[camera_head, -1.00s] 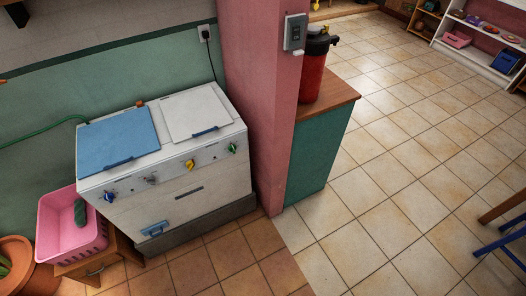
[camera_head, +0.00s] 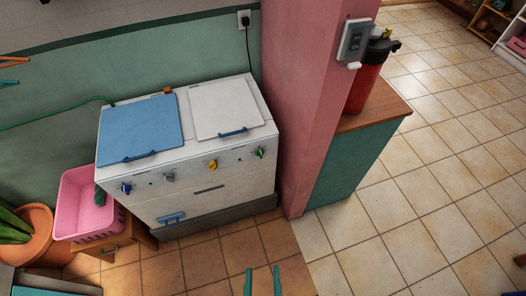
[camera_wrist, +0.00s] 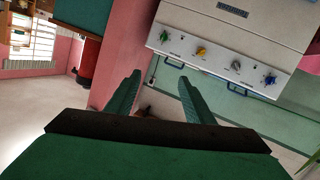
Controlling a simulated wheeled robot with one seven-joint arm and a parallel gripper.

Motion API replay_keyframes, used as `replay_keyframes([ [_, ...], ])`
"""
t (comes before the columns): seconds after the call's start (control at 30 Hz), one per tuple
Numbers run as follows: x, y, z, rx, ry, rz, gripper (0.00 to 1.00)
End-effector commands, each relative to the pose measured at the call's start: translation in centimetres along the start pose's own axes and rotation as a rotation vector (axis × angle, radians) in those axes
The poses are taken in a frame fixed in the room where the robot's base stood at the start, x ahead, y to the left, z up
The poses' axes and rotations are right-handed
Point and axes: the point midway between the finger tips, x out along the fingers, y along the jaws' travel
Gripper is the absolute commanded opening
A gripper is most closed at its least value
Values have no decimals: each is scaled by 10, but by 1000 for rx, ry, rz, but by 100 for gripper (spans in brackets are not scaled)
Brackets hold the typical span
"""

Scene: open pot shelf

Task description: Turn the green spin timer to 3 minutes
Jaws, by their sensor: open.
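The green spin timer (camera_head: 259,153) is a knob at the right end of the front panel of a white twin-tub washer (camera_head: 200,190). It also shows in the wrist view (camera_wrist: 165,37), where the picture is turned over. My gripper (camera_head: 262,280) is at the bottom edge of the head view, with two teal fingers apart and nothing between them. In the wrist view my gripper (camera_wrist: 158,85) is open and empty. It is well apart from the knob, which lies beyond the fingertips. The knob's exact setting is too small to read.
Yellow (camera_head: 212,165), grey (camera_head: 168,177) and blue (camera_head: 126,188) knobs share the panel. A pink pillar (camera_head: 300,110) stands close to the washer's right side. A pink basket (camera_head: 78,205) sits at its left. The tiled floor in front is clear.

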Motion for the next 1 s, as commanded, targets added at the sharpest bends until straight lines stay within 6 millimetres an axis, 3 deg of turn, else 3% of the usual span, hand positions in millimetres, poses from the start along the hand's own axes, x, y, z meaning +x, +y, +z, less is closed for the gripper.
replay_keyframes([
  [0.27,80,3,31,-733,142,57,48],
  [0.5,163,4,50,-1398,238,131,48],
  [0.8,277,7,64,-2203,335,233,48],
  [1.0,342,16,68,-2634,376,290,48],
])
